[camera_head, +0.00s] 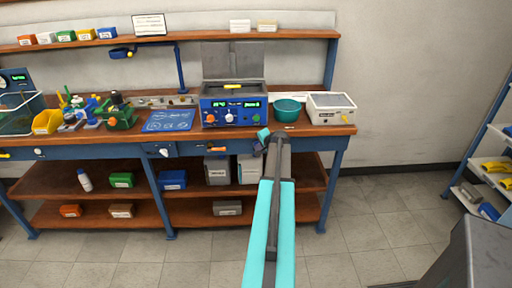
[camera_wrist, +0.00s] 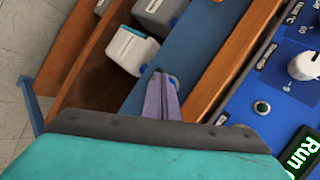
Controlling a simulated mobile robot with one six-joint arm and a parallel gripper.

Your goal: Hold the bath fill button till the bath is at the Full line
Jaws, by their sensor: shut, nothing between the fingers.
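A blue bench unit (camera_head: 233,113), which looks like the bath, stands on the bench with its grey lid (camera_head: 232,60) raised. Its front has green displays, an orange knob and a white knob. In the wrist view its blue panel (camera_wrist: 278,75) fills the right side, with a white knob (camera_wrist: 304,66), a small round dark-green button (camera_wrist: 262,107) and a green "Run" display (camera_wrist: 298,152). I cannot tell which control is the fill button. The water level and Full line are hidden. My gripper (camera_head: 262,140) is shut and empty, in front of the bench edge; its fingers (camera_wrist: 161,97) are left of the panel, apart from the button.
A teal bowl (camera_head: 287,110) and a white box (camera_head: 331,108) stand right of the unit. A blue mat (camera_head: 170,120) lies to its left. The wooden bench edge (camera_wrist: 232,62) runs between my fingers and the panel.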

